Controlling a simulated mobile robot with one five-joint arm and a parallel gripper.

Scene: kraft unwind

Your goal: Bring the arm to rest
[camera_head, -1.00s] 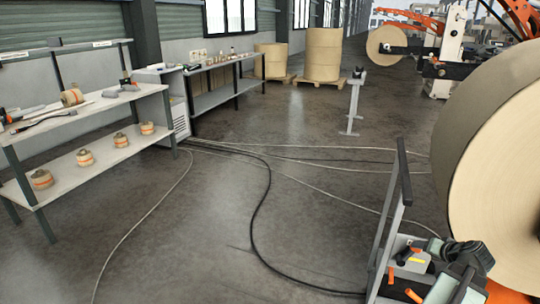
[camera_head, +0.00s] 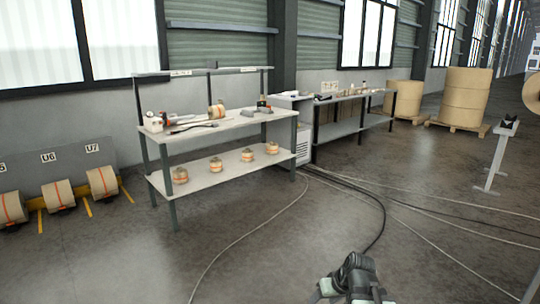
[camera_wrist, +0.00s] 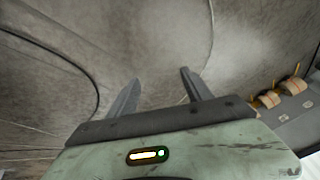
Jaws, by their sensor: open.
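My gripper (camera_wrist: 160,90) shows in the wrist view with its two dark fingers spread apart. Nothing is between them, and bare concrete floor lies beyond. In the head view part of my arm shows at the bottom edge, right of centre, above the floor. The fingers cannot be made out there.
A two-level shelf bench (camera_head: 215,175) holds tools and several small rolls. A second bench (camera_head: 350,125) stands behind it. Rolls in a rack (camera_head: 58,195) stand at left. Cables (camera_head: 375,225) cross the floor. A grey stand (camera_head: 496,160) and big rolls (camera_head: 462,95) are at right.

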